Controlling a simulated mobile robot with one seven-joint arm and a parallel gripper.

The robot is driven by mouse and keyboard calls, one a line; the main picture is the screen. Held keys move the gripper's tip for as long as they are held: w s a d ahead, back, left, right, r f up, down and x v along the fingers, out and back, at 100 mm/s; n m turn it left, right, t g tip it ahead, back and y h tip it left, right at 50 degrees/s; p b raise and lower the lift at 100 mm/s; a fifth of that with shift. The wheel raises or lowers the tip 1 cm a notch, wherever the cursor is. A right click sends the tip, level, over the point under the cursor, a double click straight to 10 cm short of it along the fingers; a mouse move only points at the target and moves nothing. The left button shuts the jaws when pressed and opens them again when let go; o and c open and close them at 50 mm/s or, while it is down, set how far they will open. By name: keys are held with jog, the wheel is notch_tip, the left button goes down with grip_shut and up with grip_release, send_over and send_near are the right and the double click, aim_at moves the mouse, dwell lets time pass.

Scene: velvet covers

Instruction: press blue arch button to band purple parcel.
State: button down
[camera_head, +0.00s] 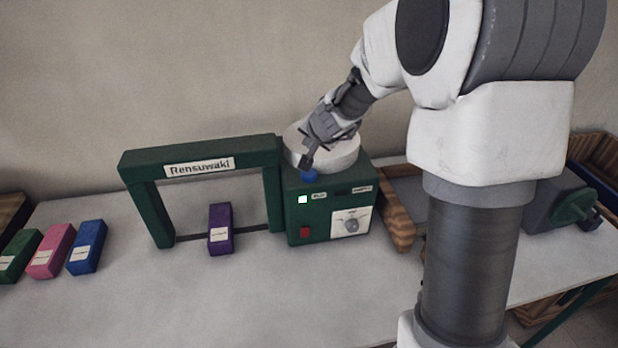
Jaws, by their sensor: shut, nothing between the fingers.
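The purple parcel (221,227) lies on the table under the green arch (152,210), which carries a "Rensuwaki" label. No band can be made out on the parcel. The arch joins a green machine box (325,188) on its right. The blue button (309,175) is at the top front edge of the box. My gripper (306,167) is shut and empty, pointing down with its tips right at the blue button. I cannot tell whether the tips touch it or whether it is pressed down. A small square light (303,199) glows pale below the button.
A white roll (334,150) sits on top of the box behind my gripper. The box front has a red button (304,232) and a dial (351,222). Blue (87,247), pink (52,250) and green (19,255) parcels lie at the left. A wooden tray (397,222) stands at the right.

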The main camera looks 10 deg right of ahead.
aim_at(309, 175)
jog(key=shift+f+b, duration=2.5)
jog(key=shift+f, duration=0.5)
jog(key=shift+f+b, duration=0.4)
jog(key=shift+b, duration=0.1)
jog(key=shift+f+b, duration=0.55)
dwell(0.5)
jog(key=shift+r+p, duration=0.9)
jog(key=shift+r, duration=0.05)
notch_tip(309, 175, up, 5)
jog(key=p, duration=0.4)
jog(key=shift+r+p, duration=0.1)
jog(key=shift+p, duration=0.3)
